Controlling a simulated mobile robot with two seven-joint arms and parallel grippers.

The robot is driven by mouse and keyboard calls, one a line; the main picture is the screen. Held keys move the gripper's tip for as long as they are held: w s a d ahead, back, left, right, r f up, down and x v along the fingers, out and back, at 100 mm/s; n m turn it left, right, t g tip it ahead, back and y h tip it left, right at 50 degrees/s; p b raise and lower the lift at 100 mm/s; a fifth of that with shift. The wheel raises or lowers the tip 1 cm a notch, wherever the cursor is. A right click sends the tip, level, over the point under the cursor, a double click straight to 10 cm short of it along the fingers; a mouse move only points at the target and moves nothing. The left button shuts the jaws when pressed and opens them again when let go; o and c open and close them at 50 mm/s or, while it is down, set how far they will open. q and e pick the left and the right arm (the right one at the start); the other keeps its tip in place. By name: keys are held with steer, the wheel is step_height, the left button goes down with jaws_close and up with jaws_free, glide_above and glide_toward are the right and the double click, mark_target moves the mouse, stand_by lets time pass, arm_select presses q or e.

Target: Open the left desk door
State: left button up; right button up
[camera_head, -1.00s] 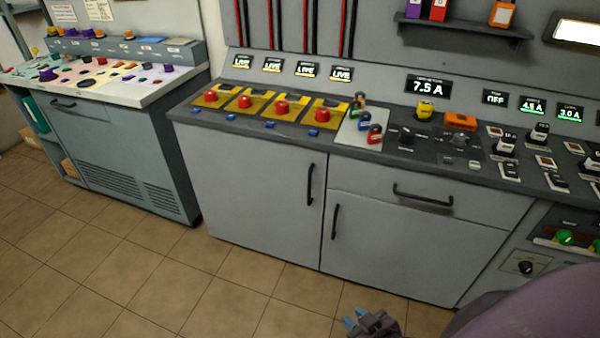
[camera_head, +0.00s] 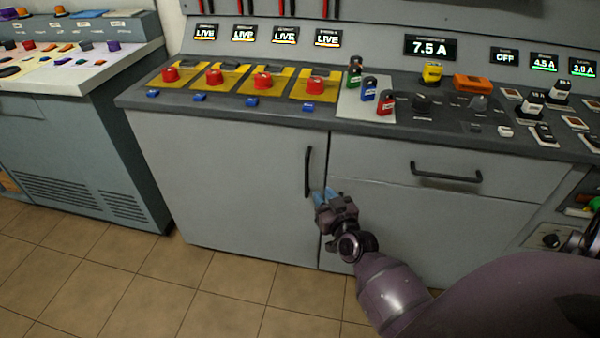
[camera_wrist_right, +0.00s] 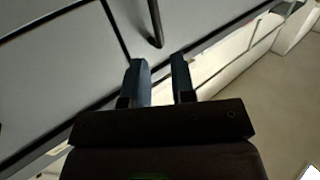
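The left desk door (camera_head: 225,185) is a grey panel, closed flush with the desk front. Its dark vertical bar handle (camera_head: 308,172) is near its right edge. My right gripper (camera_head: 325,198) is in front of the desk, just right of the handle's lower end. In the right wrist view my right gripper (camera_wrist_right: 161,78) has its two blue fingers apart with nothing between them. A dark bar handle (camera_wrist_right: 156,22) shows beyond the fingertips, apart from them. My left gripper is not in view.
Right of the left door are a drawer (camera_head: 480,185) and a lower right door (camera_head: 440,235), partly behind my right arm. The desktop (camera_head: 225,110) carries red buttons and switches. A second console (camera_head: 75,150) stands at the left. The tiled floor (camera_head: 190,290) in front is clear.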

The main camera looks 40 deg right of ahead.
mark_target(308, 170)
steer(key=shift+h, duration=0.3)
steer(key=b+x, duration=0.2)
steer(key=x, duration=0.8)
steer(key=shift+w+d+f, duration=0.15)
steer(key=shift+w+d, duration=0.1)
steer(key=shift+w, duration=0.05)
steer(key=shift+w+d, duration=0.2)
steer(key=shift+w, duration=0.45)
jaws_close()
